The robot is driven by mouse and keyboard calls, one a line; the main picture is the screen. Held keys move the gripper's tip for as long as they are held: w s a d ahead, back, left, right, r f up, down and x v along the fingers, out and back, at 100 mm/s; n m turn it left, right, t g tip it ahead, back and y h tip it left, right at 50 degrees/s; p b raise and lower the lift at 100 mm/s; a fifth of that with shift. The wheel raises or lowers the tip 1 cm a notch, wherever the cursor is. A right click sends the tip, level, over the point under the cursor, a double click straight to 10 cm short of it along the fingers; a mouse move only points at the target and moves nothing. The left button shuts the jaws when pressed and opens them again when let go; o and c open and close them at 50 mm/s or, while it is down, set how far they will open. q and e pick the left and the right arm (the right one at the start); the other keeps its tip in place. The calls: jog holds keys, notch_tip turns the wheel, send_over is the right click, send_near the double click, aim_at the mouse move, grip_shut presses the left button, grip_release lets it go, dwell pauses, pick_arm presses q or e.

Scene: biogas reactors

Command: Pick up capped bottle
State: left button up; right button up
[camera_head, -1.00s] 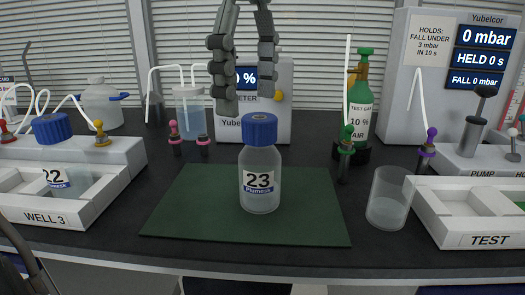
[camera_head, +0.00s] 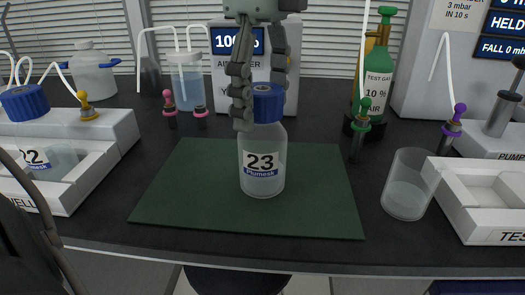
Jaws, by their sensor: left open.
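The capped bottle (camera_head: 262,160) stands upright on a dark green mat (camera_head: 190,205). It is clear with a blue screw cap (camera_head: 268,103) and a label reading 23. My left gripper (camera_head: 258,108) reaches down from above, its dark jointed fingers spread to either side of the blue cap. The left finger overlaps the cap's edge in the picture; I cannot tell whether it touches. The gripper is open. My right gripper does not show.
A clear beaker (camera_head: 408,185) stands right of the mat, beside the white TEST tray (camera_head: 475,212). A white tray with bottle 22 (camera_head: 50,160) is at left. Behind stand the meter box (camera_head: 225,95), a green gas cylinder (camera_head: 378,75) and several tubes with coloured fittings.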

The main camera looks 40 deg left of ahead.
pick_arm(q)
jog(key=shift+f, duration=0.2)
grip_shut()
dwell(0.4)
